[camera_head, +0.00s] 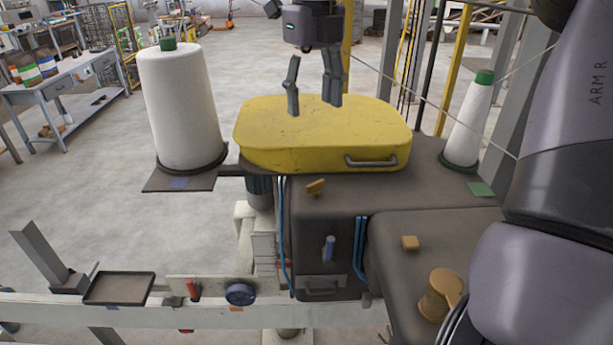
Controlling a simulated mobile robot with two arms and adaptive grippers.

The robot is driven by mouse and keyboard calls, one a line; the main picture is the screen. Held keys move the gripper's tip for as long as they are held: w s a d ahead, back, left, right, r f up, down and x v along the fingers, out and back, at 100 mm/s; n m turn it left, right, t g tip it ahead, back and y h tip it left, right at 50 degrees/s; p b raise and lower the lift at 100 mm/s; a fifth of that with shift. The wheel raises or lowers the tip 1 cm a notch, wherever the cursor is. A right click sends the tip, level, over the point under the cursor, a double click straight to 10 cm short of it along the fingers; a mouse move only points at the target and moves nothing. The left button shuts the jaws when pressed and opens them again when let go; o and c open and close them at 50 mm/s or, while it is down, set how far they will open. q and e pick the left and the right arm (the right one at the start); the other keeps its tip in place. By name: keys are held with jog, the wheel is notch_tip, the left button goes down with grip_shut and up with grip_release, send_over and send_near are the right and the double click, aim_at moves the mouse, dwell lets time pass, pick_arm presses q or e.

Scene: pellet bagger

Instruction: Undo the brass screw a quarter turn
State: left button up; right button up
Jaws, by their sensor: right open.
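A small brass-coloured wing-shaped screw (316,187) sits on the dark machine housing (330,210), just in front of the yellow cover (325,135). My right gripper (313,107) hangs from the top of the picture, fingers down and apart, empty. It is in front of or over the yellow cover's upper face, apart from the screw; I cannot tell its exact height. My left gripper is not in view.
A large white thread cone (180,105) stands left of the cover, a smaller one (468,125) right of it. A blue knob (329,248) is on the housing's front. A pale rail (150,312) with a dark tray (119,287) crosses the lower left. My right arm fills the right side.

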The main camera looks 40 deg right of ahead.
aim_at(315, 182)
jog(key=f+p, duration=0.1)
jog(key=f, duration=0.4)
jog(key=f+p, duration=0.1)
jog(key=f, duration=0.4)
jog(key=f+p, duration=0.1)
jog(key=f, duration=0.4)
jog(key=shift+s+d+f+p, duration=0.2)
jog(key=shift+s+p, duration=0.1)
jog(key=shift+s, duration=0.05)
jog(key=shift+w+f, duration=0.1)
jog(key=shift+f, duration=0.65)
jog(key=shift+c, duration=0.3)
jog(key=c, duration=1.1)
